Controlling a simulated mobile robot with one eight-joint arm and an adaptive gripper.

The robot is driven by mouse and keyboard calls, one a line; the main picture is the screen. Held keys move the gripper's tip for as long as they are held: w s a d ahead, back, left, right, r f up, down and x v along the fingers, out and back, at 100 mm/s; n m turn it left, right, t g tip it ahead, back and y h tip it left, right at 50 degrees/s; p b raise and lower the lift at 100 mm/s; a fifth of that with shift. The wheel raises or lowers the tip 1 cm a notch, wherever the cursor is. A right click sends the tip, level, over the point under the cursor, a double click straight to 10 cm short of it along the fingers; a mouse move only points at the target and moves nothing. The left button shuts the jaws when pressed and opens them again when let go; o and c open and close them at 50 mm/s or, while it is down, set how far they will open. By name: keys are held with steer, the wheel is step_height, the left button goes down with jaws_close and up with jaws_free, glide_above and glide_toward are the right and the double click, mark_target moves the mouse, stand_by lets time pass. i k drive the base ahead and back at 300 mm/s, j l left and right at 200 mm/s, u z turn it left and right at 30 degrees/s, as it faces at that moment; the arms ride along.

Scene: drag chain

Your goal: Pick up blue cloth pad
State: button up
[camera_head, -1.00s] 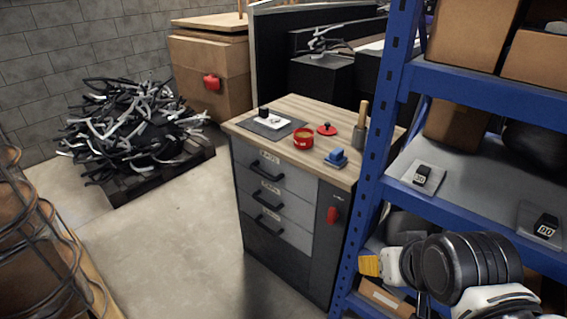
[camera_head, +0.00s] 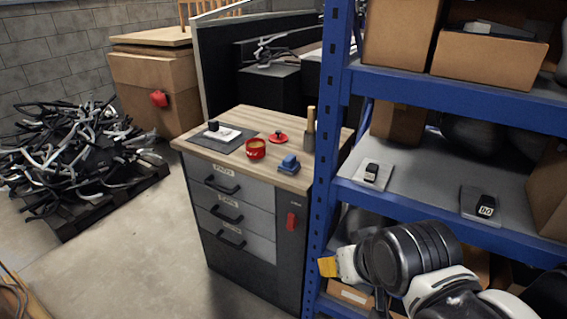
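The blue cloth pad (camera_head: 289,167) lies on the wooden top of the drawer cabinet (camera_head: 258,112), near its front right part. It looks like a flat blue piece with a raised blue lump on it; I cannot tell if they are one thing. My arm enters at the lower right, in front of the blue shelf. A yellow and white end piece, seemingly my gripper (camera_head: 328,267), points left beside the shelf post, low and to the right of the cabinet. It is apart from the pad. Its fingers cannot be made out clearly.
On the cabinet top are a red round tin (camera_head: 255,149), a red lid (camera_head: 278,138), a dark mat (camera_head: 225,139) and a wooden-handled tool (camera_head: 310,128). The blue shelf post (camera_head: 325,150) stands right of the cabinet. Floor (camera_head: 140,245) left of the cabinet is clear.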

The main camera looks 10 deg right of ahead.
mark_target(289, 165)
steer(key=i+j+z, duration=0.25)
steer(key=i+j, duration=0.95)
